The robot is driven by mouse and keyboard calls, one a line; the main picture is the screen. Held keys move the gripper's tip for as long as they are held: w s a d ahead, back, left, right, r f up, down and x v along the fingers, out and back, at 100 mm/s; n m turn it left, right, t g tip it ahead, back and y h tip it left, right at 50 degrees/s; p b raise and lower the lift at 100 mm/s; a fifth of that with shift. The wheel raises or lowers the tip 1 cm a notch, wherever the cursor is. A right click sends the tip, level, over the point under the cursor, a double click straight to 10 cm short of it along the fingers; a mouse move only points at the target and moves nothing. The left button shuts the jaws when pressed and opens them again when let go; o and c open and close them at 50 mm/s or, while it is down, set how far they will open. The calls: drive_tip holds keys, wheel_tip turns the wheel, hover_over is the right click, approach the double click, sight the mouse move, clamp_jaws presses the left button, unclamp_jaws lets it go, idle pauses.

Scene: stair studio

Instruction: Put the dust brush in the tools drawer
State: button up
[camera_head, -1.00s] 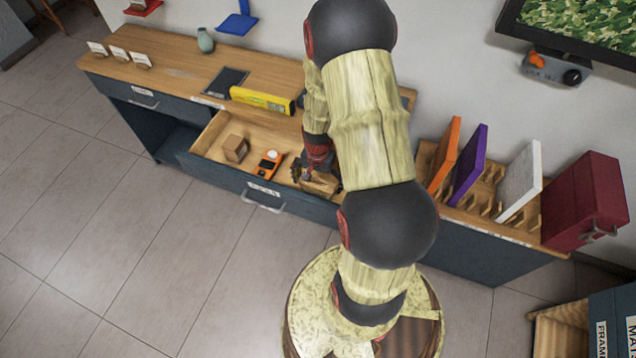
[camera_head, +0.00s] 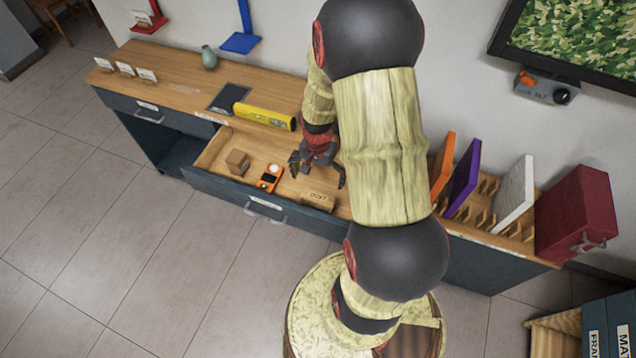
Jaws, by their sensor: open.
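The dust brush (camera_head: 318,201) is a small tan block with dark lettering that seems to read "DUST". It lies inside the open drawer (camera_head: 228,189), near its front wall and right part. The drawer's label is too small to read surely. My gripper (camera_head: 318,178) is open and empty, above the drawer just behind the brush, fingers apart and pointing down. It looks clear of the brush. My own arm covers the drawer's right end.
A brown box (camera_head: 237,162) and an orange meter (camera_head: 270,178) lie in the drawer left of the brush. A yellow level (camera_head: 264,116) lies on the bench top (camera_head: 180,92) behind. Coloured panels stand in a rack (camera_head: 520,228) at right, beside a dark red case (camera_head: 577,212).

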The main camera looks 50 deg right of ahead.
drive_tip(key=w+a+r+n+t, duration=0.1)
drive_tip(key=a+r+n, duration=0.3)
drive_tip(key=r, duration=0.5)
drive_tip(key=w+a+r+n+t, duration=0.1)
drive_tip(key=w+a+r+n, duration=0.1)
drive_tip(key=a+r, duration=0.55)
drive_tip(key=s+a+r+n+t, duration=0.1)
drive_tip(key=s+a+r+n, duration=0.2)
drive_tip(key=s+a+r, duration=0.2)
drive_tip(key=s+a+r+n+t, duration=0.2)
drive_tip(key=s+a+r+n, duration=0.2)
drive_tip(key=r, duration=0.7)
drive_tip(key=shift+s+a+r+t, duration=0.15)
drive_tip(key=shift+s+a+t, duration=0.15)
drive_tip(key=shift+s+a, duration=0.7)
drive_tip(key=shift+w+a, duration=0.2)
drive_tip(key=shift+w, duration=0.05)
drive_tip(key=shift+c, duration=0.5)
